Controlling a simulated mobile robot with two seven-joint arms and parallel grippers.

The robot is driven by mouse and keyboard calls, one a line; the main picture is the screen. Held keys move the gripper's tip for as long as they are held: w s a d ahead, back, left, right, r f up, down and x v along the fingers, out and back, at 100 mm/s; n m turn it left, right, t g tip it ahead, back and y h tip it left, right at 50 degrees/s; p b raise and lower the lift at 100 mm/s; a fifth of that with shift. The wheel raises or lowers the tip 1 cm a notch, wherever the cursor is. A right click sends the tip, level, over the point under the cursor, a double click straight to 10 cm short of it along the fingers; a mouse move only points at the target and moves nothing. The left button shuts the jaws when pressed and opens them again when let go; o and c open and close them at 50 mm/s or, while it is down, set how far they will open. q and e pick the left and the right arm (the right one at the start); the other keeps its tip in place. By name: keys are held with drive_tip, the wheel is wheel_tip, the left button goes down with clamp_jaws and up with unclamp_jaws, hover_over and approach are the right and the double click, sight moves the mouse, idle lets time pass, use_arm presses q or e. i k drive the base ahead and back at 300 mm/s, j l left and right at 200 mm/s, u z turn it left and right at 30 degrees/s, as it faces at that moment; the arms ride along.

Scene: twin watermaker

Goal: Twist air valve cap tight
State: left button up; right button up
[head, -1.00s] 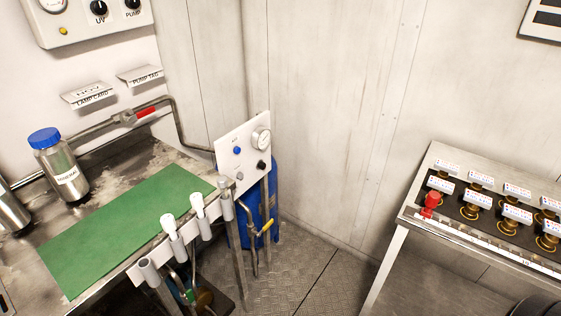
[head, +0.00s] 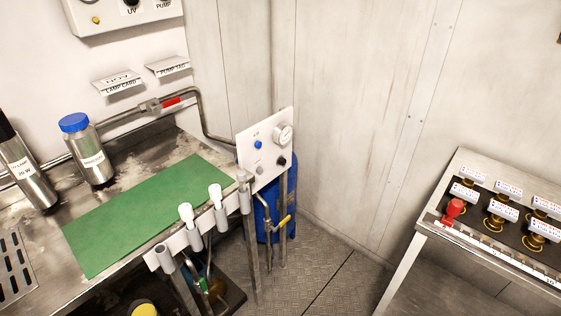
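A white panel (head: 247,165) stands upright at the right end of the metal bench. It carries a blue knob (head: 258,145), a round gauge (head: 283,134), a black knob (head: 281,161) and a small grey fitting (head: 259,170). Small print above the blue knob is too small to read. I cannot tell which of these parts, if any, is the air valve cap, or whether it sits tight. A blue cylinder (head: 288,205) stands behind and below the panel. Neither of my grippers shows in the head view.
A green mat (head: 145,212) covers much of the bench. A blue-capped bottle (head: 90,155) and a metal canister (head: 28,172) stand at left. White-topped fittings (head: 187,213) line the front edge. A second table (head: 440,210) with several labelled parts is at right. Floor (head: 345,275) between is clear.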

sight(282, 160)
drive_tip(key=i+u, duration=0.45)
drive_tip(key=i+l+u, duration=0.1)
drive_tip(key=i+u, duration=0.3)
